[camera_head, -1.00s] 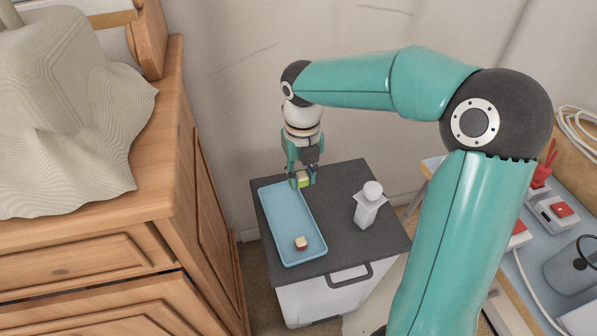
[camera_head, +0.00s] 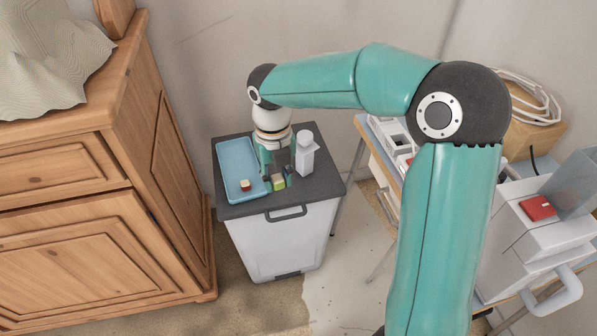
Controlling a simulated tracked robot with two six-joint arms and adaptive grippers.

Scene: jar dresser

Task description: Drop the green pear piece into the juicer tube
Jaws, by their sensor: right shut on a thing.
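My right gripper (camera_head: 275,181) points down over the front part of the dark lid, between the blue tray and a white piece. It is shut on the green pear piece (camera_head: 279,184), a small block with a green side and a pale top. I cannot tell whether the block touches the lid. At the right edge stands a pale grey machine (camera_head: 520,235) with a red switch, probably the juicer. A grey, tube-like part (camera_head: 574,188) rises at its top right and is cut off by the picture edge. My left gripper is not in view.
A blue tray (camera_head: 233,158) with a small red and cream block (camera_head: 245,185) lies on the dark lid (camera_head: 318,190) of a white bin (camera_head: 278,240). The white piece (camera_head: 305,155) stands upright close to my gripper. A wooden dresser (camera_head: 150,200) stands left.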

